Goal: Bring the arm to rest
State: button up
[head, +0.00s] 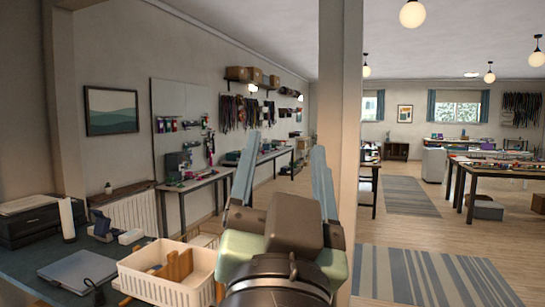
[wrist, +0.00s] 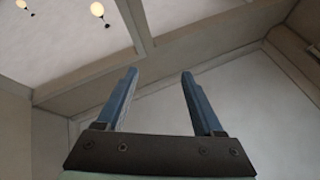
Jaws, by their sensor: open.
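My gripper (head: 285,180) is raised in the lower middle of the head view, with its two blue fingers pointing up. The fingers stand apart with nothing between them. In the wrist view my gripper (wrist: 159,95) also shows open and empty, with the ceiling and upper walls behind it. It touches nothing that I can see. My wrist hides part of the floor and the lower part of the pillar.
A pale pillar (head: 341,120) stands close behind my gripper. Worktables (head: 495,170) stand at the right. The floor (head: 420,228) between is open.

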jog(key=s+a+r+n+t+y, duration=0.1)
jog(key=s+r+n+t+y, duration=0.1)
jog(key=s, duration=0.5)
notch_tip(320, 180, up, 3)
jog(key=shift+s+a+r+n+t, duration=0.15)
jog(key=shift+s+n+t, duration=0.35)
jog(key=shift+n, duration=0.6)
jog(key=shift+w, duration=0.1)
notch_tip(320, 180, up, 5)
jog(key=p, duration=0.5)
